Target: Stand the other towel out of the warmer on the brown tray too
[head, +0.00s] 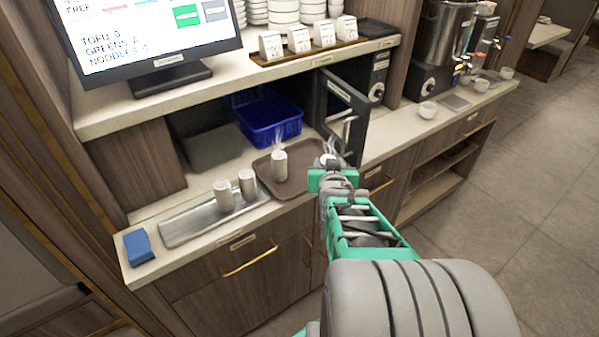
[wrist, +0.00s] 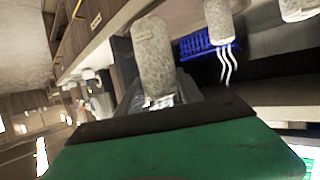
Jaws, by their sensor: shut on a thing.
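My gripper (head: 329,163) is shut on a rolled pale towel (wrist: 152,58), held in front of the open warmer door (head: 350,97). In the head view my gripper hides most of this towel. The brown tray (head: 262,164) lies on the counter just left of my gripper. Another white rolled towel (head: 279,167) stands upright on this tray with steam rising from it; it also shows in the wrist view (wrist: 219,22). The held towel looks apart from the standing one. The inside of the warmer is mostly hidden behind its door.
A metal tray (head: 180,228) with two upright rolled towels lies left of the brown tray, with a blue block (head: 138,246) at its left. A blue basket (head: 268,120) stands behind the brown tray. The shelf above (head: 130,107) overhangs the counter.

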